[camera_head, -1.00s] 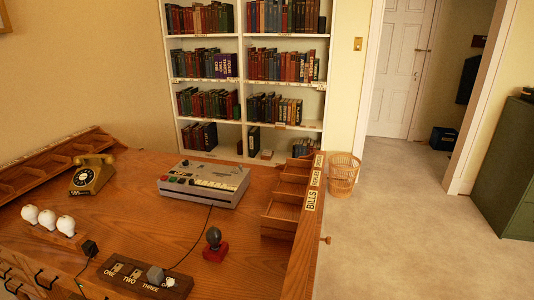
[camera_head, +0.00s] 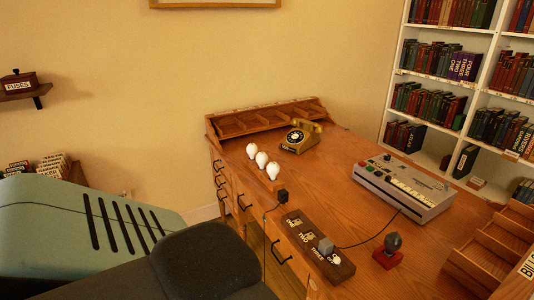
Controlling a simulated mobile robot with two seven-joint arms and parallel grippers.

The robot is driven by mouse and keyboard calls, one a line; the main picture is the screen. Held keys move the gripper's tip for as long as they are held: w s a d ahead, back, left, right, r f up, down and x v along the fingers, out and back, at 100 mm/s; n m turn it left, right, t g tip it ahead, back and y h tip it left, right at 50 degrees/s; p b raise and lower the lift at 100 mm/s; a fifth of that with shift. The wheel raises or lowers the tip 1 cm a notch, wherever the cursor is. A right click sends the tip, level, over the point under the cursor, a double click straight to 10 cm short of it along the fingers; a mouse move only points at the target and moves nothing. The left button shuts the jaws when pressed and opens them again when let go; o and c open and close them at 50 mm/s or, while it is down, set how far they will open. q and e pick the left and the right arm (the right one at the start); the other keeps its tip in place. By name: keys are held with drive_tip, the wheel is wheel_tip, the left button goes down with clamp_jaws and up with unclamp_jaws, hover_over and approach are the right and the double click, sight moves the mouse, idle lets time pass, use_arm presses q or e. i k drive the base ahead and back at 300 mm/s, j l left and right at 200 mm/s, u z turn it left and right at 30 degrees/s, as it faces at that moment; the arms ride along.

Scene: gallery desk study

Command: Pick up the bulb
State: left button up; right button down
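Three white bulbs stand upright in a row on a wooden block on the desk: the left bulb (camera_head: 251,150), the middle bulb (camera_head: 262,159) and the right bulb (camera_head: 273,170). The block (camera_head: 268,181) is partly hidden below them. A dark grey, bulb-shaped piece (camera_head: 393,241) stands on a red base (camera_head: 387,259) near the desk's front right. Neither of my grippers is in view.
The wooden desk (camera_head: 335,200) also bears a gold telephone (camera_head: 300,136), a grey console (camera_head: 404,187) and a labelled socket strip (camera_head: 318,246) with plugs and a cable. A pale green slotted shape (camera_head: 60,235) and a dark rounded shape (camera_head: 208,262) fill the lower left.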

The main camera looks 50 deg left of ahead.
sight(261, 158)
drive_tip(key=u, duration=1.75)
drive_tip(key=z, duration=4.05)
drive_tip(key=k, duration=0.9)
